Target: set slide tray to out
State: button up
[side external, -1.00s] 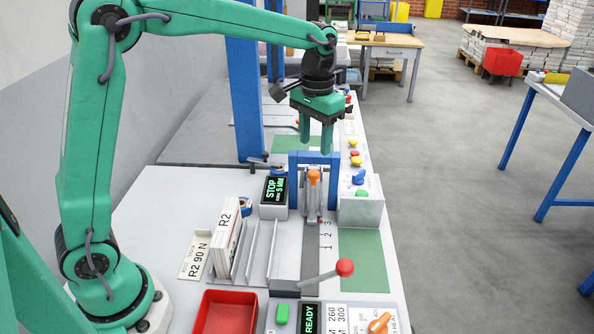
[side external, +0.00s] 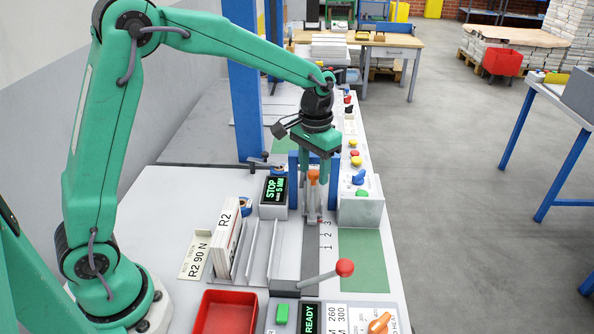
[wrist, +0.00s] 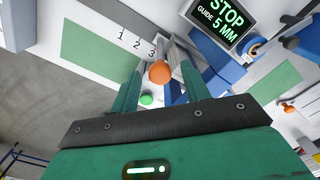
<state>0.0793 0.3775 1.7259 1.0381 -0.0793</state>
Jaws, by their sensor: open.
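My gripper (side external: 315,178) is open and low over the metal slide, with its fingers near an orange knob (side external: 313,174). In the wrist view the orange knob (wrist: 160,72) shows between the fingertips of my gripper (wrist: 160,78), with gaps on both sides; I cannot tell how deep it sits between them. The knob tops a grey metal slide piece (side external: 313,204) on a dark track (side external: 312,250) marked 1, 2, 3. A blue frame (side external: 293,166) stands around the slide, partly hidden by my gripper. I cannot tell for sure which part is the slide tray.
A STOP GUIDE 5 MM display (side external: 274,190) stands just left of the slide. A grey box with blue and green controls (side external: 361,207) stands right. A red-knobbed lever (side external: 344,267), a red bin (side external: 226,312) and upright plates (side external: 229,240) are nearer the camera.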

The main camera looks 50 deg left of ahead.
grip_shut()
jog(key=shift+s+d, duration=0.1)
jog(key=s+d, duration=1.4)
jog(key=shift+s+d, duration=0.2)
dwell(0.3)
grip_release()
jog(key=shift+r, duration=0.1)
